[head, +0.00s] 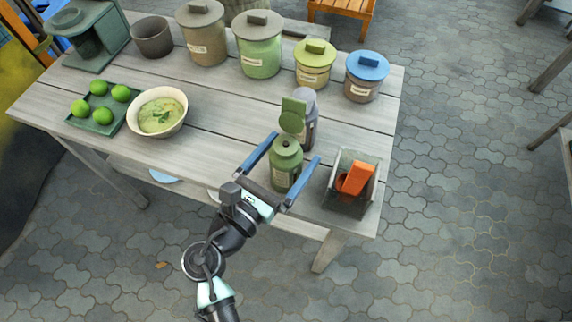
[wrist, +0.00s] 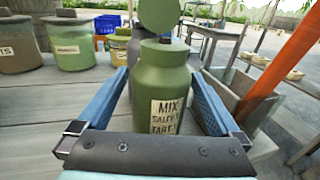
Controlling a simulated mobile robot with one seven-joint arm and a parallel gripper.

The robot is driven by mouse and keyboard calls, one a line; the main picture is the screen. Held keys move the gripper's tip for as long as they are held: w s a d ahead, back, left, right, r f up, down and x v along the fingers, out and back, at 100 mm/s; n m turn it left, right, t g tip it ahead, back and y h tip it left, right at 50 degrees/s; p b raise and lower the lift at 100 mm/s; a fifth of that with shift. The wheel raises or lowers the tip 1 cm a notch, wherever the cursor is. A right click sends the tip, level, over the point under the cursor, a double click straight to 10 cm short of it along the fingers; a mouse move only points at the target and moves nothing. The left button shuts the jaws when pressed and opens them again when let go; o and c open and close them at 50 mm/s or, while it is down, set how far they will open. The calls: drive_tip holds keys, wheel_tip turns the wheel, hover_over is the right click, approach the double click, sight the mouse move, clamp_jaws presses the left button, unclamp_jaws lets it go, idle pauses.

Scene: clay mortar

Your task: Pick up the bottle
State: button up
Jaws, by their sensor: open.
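A green bottle (head: 286,166) with a paper label stands upright near the front edge of the table. In the wrist view the bottle (wrist: 160,85) fills the middle, between the two blue fingers. My gripper (head: 294,158) is open, with one finger on each side of the bottle. A gap shows on both sides in the wrist view, clearer on the left. A flat green disc-topped piece (head: 293,115) shows just above the bottle's neck; I cannot tell whether it is joined to it.
A grey-purple jar (head: 309,132) stands close behind the bottle. A box (head: 344,204) holding an orange object (head: 356,179) is at right. A bowl (head: 158,111) and a tray (head: 103,128) of green fruits are at left. Several lidded jars line the back.

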drive_tip(key=shift+x, duration=1.2)
drive_tip(key=c, duration=1.4)
drive_tip(key=shift+r, duration=0.15)
drive_tip(key=shift+c, duration=0.2)
drive_tip(key=shift+r, duration=0.15)
